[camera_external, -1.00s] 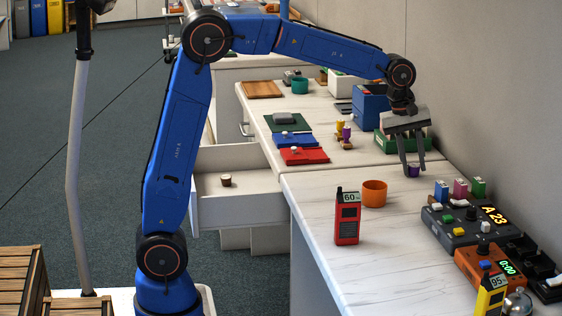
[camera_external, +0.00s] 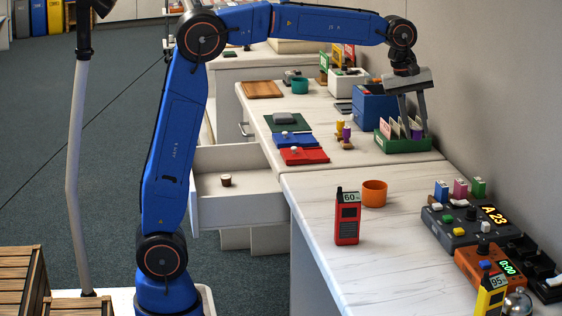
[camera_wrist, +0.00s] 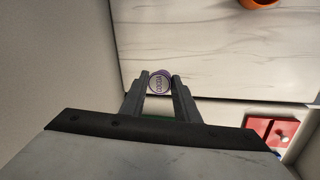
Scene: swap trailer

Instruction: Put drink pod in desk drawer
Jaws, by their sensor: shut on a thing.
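My gripper (camera_external: 415,133) is shut on a small purple drink pod (camera_wrist: 160,80) with a pale, printed lid. The white desk drawer (camera_external: 245,212) stands open at the left of the desk. A small brown cup-like item (camera_external: 226,180) sits inside it.
An orange cup (camera_external: 374,194) and a red handheld device (camera_external: 347,220) stand on the near desk. A wall runs along the right.

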